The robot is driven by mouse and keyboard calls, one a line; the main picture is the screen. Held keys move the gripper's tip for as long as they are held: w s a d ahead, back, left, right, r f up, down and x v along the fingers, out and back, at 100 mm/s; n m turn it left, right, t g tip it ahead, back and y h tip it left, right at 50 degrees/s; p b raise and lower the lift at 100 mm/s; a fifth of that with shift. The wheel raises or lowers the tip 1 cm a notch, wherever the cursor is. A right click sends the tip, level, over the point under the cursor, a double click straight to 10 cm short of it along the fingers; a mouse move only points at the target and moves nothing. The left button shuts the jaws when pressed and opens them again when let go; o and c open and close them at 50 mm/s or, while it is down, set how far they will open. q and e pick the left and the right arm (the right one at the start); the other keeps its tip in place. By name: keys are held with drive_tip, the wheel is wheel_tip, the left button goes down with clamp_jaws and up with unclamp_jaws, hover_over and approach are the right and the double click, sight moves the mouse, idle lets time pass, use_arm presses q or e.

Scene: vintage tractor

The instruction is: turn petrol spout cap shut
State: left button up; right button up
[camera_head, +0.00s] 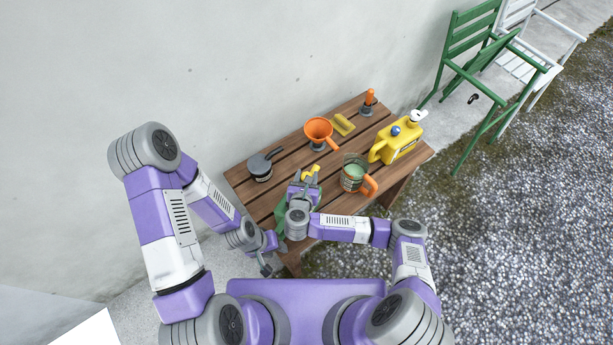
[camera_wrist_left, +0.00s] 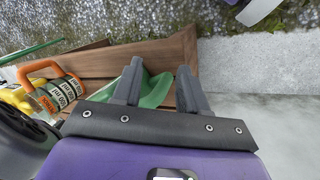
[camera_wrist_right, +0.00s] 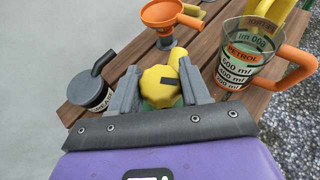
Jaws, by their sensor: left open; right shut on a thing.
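A green petrol can (camera_head: 282,216) stands at the table's front, mostly hidden behind my right arm. Its yellow spout cap (camera_wrist_right: 157,90) sits between the fingers of my right gripper (camera_wrist_right: 160,82), which is shut on it. The yellow spout (camera_head: 312,171) shows just past the right gripper (camera_head: 304,178) in the head view. A dark mark lies on top of the cap. My left gripper (camera_head: 267,264) is open and empty, low at the table's front left edge. In the left wrist view, part of the green can (camera_wrist_left: 156,92) shows beyond the left fingers (camera_wrist_left: 160,82).
A measuring jug (camera_head: 352,179) with an orange handle stands right of the right gripper. An orange funnel (camera_head: 318,128), a dark grease pot (camera_head: 260,170), a yellow brush-like piece (camera_head: 343,124) and a yellow canister (camera_head: 398,145) stand on the slatted table (camera_head: 242,186). The wall is behind.

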drive_tip(key=shift+f+m+h, duration=0.15)
drive_tip(key=shift+m+h, duration=0.45)
drive_tip(key=shift+h, duration=0.1)
drive_tip(key=o, duration=1)
wheel_tip(320, 180, up, 10)
drive_tip(key=shift+r+p, duration=0.1)
drive_tip(key=shift+p, duration=1)
